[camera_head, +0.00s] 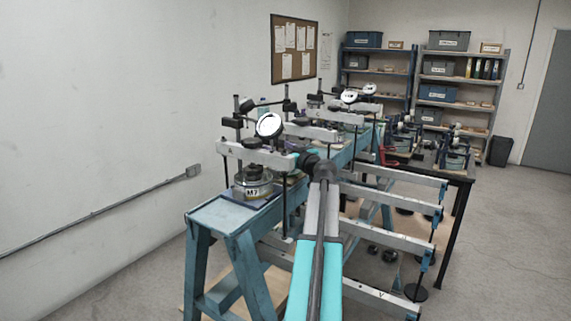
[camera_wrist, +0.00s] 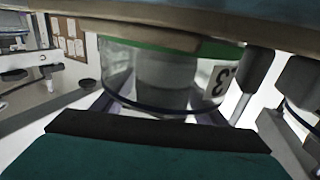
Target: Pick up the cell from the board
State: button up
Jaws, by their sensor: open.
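In the wrist view a clear round cell (camera_wrist: 118,72) with a green band near its top fills the middle. It has a white label with dark characters that I cannot read surely. My gripper (camera_wrist: 165,78) is open, with a teal, black-padded jaw below the cell and a blue, tan-edged part above, perhaps the other jaw. I cannot tell whether either touches the cell. In the head view my arm hides the gripper and this cell. Another cell (camera_head: 252,182), marked M7, sits on a dark board at the near bench end.
A blue bench (camera_head: 222,214) carries a row of lever frames with dial gauges (camera_head: 269,126) and white beams. Weighted lever arms (camera_head: 392,238) reach out to the right of my arm. A dark table (camera_head: 455,172) and shelves (camera_head: 376,72) stand behind. Floor at the right is clear.

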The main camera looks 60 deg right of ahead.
jog(key=shift+c, duration=0.2)
grip_shut()
jog(key=shift+r, duration=0.1)
jog(key=shift+r, duration=0.1)
dwell(0.4)
notch_tip(320, 180, up, 10)
jog(key=b, duration=0.2)
jog(key=shift+b, duration=0.35)
dwell(0.7)
